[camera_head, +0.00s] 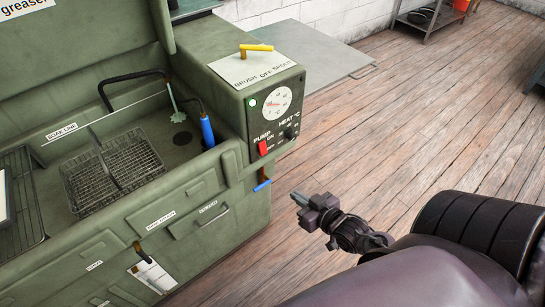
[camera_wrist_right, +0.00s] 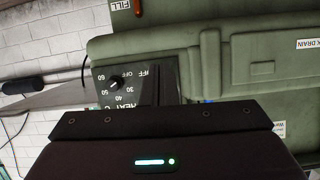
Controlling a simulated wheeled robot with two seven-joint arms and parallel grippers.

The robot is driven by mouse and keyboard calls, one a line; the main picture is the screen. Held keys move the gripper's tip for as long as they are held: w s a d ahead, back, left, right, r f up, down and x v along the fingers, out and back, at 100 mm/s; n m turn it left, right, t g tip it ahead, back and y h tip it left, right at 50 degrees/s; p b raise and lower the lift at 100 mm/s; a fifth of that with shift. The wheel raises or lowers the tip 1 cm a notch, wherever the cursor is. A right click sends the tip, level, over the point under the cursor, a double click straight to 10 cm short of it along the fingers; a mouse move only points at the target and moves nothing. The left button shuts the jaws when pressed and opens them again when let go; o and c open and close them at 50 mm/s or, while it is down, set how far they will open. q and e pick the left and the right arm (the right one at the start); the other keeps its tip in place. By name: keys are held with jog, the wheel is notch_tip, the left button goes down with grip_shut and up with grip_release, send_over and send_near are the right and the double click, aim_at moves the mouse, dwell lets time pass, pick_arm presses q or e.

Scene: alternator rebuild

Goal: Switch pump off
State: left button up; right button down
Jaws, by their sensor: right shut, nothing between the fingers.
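The red pump switch (camera_head: 263,147) is a rocker on the dark control panel at the front of the green parts washer, beside the "PUMP" label. I cannot tell which way it is set. My right gripper (camera_head: 299,199) is shut and empty, in front of the panel, below and to the right of the switch and apart from it. In the right wrist view its dark fingers (camera_wrist_right: 159,86) cover part of the panel, and I cannot make out the switch there. My left gripper is not in view.
The heat knob (camera_head: 290,133) is right of the switch; it also shows in the wrist view (camera_wrist_right: 115,84). A temperature gauge (camera_head: 277,103) and a yellow lever (camera_head: 256,48) are above. A blue-tipped lever (camera_head: 262,185) sticks out below.

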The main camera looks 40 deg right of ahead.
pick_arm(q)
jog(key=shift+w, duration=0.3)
pick_arm(e)
notch_tip(320, 180, up, 6)
jog(key=t, duration=0.1)
jog(key=shift+w+d+r+n, duration=0.25)
jog(key=shift+d+n, duration=0.05)
jog(key=shift+d, duration=0.1)
jog(key=shift+w, duration=0.15)
pick_arm(q)
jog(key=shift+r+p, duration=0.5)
jog(key=shift+p, duration=0.05)
pick_arm(e)
send_near(262, 148)
jog(key=w+f, duration=0.4)
jog(key=w, duration=0.2)
jog(key=shift+f, duration=0.25)
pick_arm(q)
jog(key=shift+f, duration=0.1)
pick_arm(e)
jog(key=shift+s+a, duration=0.1)
